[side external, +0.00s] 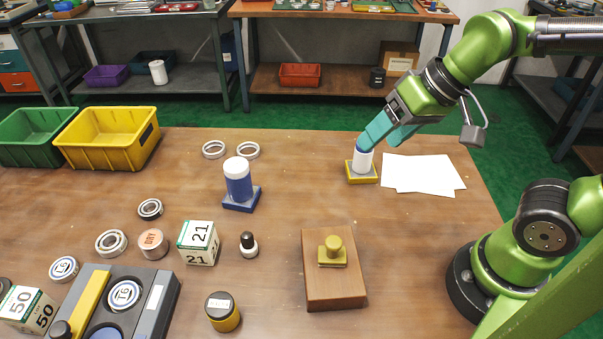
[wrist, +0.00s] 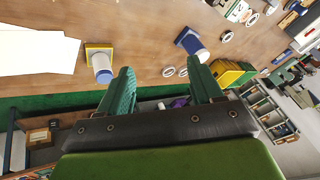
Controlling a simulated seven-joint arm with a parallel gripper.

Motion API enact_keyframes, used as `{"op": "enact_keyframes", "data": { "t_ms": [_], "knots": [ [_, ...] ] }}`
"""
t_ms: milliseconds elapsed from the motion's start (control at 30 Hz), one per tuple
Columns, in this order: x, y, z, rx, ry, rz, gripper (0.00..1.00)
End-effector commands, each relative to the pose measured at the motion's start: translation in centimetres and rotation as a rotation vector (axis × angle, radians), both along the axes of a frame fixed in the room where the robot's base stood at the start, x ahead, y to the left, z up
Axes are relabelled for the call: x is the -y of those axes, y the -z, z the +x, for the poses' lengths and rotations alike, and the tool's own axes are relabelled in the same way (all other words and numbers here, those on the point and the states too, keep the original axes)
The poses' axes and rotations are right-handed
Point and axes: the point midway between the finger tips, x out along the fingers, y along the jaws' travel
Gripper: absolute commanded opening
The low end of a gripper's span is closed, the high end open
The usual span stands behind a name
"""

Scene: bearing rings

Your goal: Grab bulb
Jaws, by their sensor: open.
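My gripper (side external: 381,139) has teal fingers and is open, held above the back right of the table. In the wrist view its fingers (wrist: 162,74) are spread with nothing between them. No thing is plainly a bulb; a small black rounded top on a white base (side external: 248,244) stands mid-table and may be it. It is well left of and nearer the camera than my gripper. A white cylinder with a blue end (side external: 363,161) stands on a yellow-edged block, just below my fingers in the side view. The wrist view shows this cylinder (wrist: 102,68) left of the fingers, outside them.
A white cylinder on a blue block (side external: 238,184), a 21 cube (side external: 198,243), a wooden block with a yellow knob (side external: 333,290) and a yellow jar (side external: 222,312) stand around. Bearing rings (side external: 111,243) lie left. A yellow bin (side external: 108,140) is at back left. White paper (side external: 424,172) lies right.

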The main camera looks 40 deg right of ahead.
Motion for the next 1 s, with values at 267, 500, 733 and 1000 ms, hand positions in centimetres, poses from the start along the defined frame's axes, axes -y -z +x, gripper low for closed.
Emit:
{"op": "enact_keyframes", "data": {
  "t_ms": [267,500,733,1000],
  "knots": [
    [-9.5,2.4,5.3,-0.201,-0.273,-0.125,0.65],
    [-17.9,6.0,8.4,-0.295,-0.411,-0.277,0.65],
    [-20.5,5.8,10.8,-0.290,-0.392,-0.334,0.65],
    [-20.3,9.7,11.1,-0.305,-0.374,-0.339,0.65]
  ]
}}
